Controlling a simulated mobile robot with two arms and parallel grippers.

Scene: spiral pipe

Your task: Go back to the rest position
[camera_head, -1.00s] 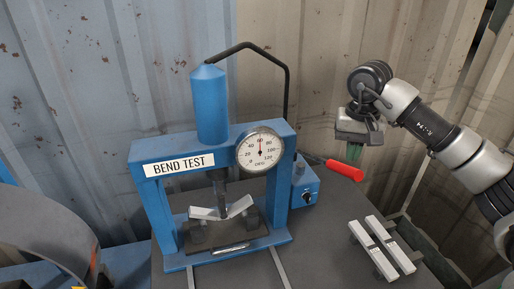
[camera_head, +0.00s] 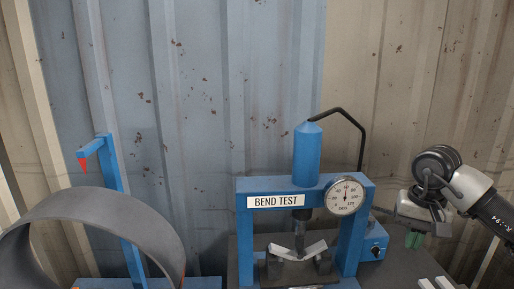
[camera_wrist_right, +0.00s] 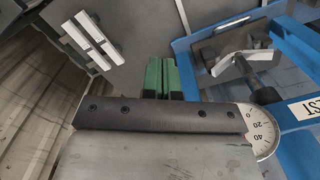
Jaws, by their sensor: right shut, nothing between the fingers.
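My right gripper (camera_head: 414,240) hangs at the right of the head view, pointing down, beside the blue bend-test press (camera_head: 358,235) and to its right. Its green fingers (camera_wrist_right: 162,77) are together and empty in the right wrist view. A bent light metal strip (camera_head: 315,247) rests on the supports under the press's plunger; it also shows in the right wrist view (camera_wrist_right: 224,64). My left gripper is out of view.
A large grey curved pipe (camera_head: 165,228) stands at the left, near a blue post with a red pointer (camera_head: 82,165). Two light bars (camera_wrist_right: 89,38) lie on the table. A corrugated wall (camera_head: 200,110) closes off the back.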

